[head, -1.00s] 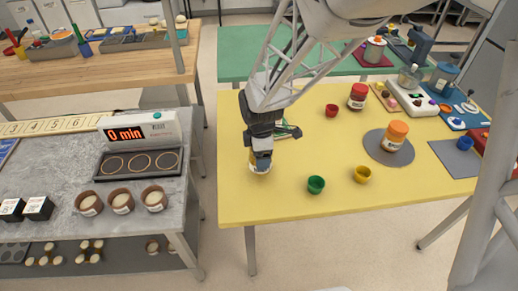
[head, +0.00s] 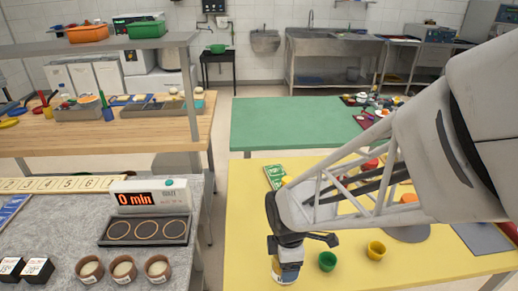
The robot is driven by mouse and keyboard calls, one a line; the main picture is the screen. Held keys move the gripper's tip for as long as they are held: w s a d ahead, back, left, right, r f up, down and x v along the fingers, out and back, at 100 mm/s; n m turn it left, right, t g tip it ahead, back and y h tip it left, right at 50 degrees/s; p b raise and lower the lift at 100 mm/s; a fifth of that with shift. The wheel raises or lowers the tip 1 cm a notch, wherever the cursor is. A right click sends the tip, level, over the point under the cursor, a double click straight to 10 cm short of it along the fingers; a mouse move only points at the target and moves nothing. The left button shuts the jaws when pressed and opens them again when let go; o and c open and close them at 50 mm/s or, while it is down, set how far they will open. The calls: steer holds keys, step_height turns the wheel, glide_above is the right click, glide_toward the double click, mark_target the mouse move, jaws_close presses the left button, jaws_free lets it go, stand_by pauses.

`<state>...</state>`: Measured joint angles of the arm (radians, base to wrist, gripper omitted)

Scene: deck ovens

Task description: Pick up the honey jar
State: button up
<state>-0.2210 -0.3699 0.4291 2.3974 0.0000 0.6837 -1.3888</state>
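My gripper (head: 287,258) points down over the near left part of the yellow table (head: 243,222). Its fingers are around a small jar with a white label, which I take for the honey jar (head: 283,277); the gripper appears shut on it. The fingers hide most of the jar, and only its lower part shows below them. Whether its base touches the table cannot be told.
A green cup (head: 328,261) stands close right of the jar, and a yellow cup (head: 376,250) farther right. My arm hides much of the table's right side. A green booklet (head: 274,176) lies behind. The grey counter (head: 190,236) is across a gap to the left.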

steer(key=shift+s+d+r, duration=0.1)
steer(key=shift+s+d, duration=0.1)
steer(key=shift+s, duration=0.6)
steer(key=shift+s+d+r, duration=0.1)
steer(key=shift+s+d, duration=0.05)
steer(key=shift+s, duration=0.6)
